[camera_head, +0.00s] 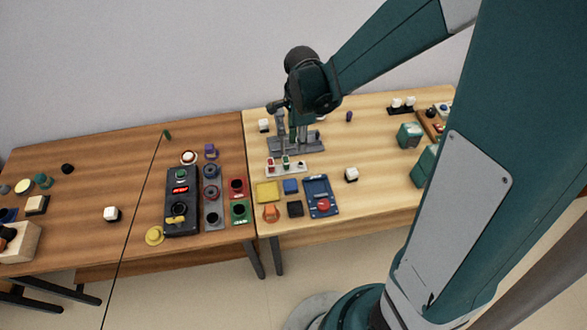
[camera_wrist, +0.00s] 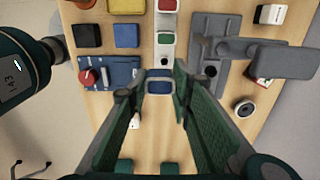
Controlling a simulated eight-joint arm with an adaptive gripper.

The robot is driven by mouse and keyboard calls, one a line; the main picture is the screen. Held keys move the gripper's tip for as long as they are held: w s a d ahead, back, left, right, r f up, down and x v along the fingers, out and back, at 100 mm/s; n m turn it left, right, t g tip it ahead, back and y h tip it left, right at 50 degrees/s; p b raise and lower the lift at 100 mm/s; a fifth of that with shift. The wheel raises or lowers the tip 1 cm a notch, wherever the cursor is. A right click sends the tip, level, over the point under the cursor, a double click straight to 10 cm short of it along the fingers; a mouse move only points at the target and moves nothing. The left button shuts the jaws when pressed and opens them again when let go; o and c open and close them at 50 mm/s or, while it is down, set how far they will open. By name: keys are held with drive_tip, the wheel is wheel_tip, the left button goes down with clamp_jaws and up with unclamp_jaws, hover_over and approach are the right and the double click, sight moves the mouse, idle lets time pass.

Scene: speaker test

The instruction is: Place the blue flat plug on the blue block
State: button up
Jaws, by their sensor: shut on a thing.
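The blue flat plug (camera_wrist: 160,87) shows between my fingertips in the wrist view. My gripper (camera_wrist: 160,78) is shut on it. In the head view my gripper (camera_head: 298,139) is over the back of the right table, and the plug cannot be made out there. The blue block (camera_head: 290,186) lies on the table nearer the front, between a yellow block and a blue panel. It also shows in the wrist view (camera_wrist: 127,36), up and left of the held plug, apart from it.
A white strip (camera_head: 288,167) with red and green plugs lies by a grey fixture (camera_head: 312,148). The yellow block (camera_head: 268,192), black block (camera_head: 295,209), orange piece (camera_head: 271,214) and red-knobbed blue panel (camera_head: 316,190) crowd around the blue block. Right of the panel is mostly clear table.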

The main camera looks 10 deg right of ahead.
wheel_tip(320, 180, up, 2)
hover_over(290, 184)
drive_tip(key=shift+s, duration=0.1)
drive_tip(key=shift+f, duration=0.15)
idle(0.3)
drive_tip(key=shift+f+b, duration=0.3)
drive_tip(key=shift+f, duration=2.5)
drive_tip(key=shift+f, duration=0.1)
drive_tip(key=shift+f+b, duration=0.4)
drive_tip(key=shift+f, duration=1.6)
drive_tip(key=shift+f, duration=0.15)
drive_tip(key=o, duration=0.8)
drive_tip(key=shift+c, duration=0.2)
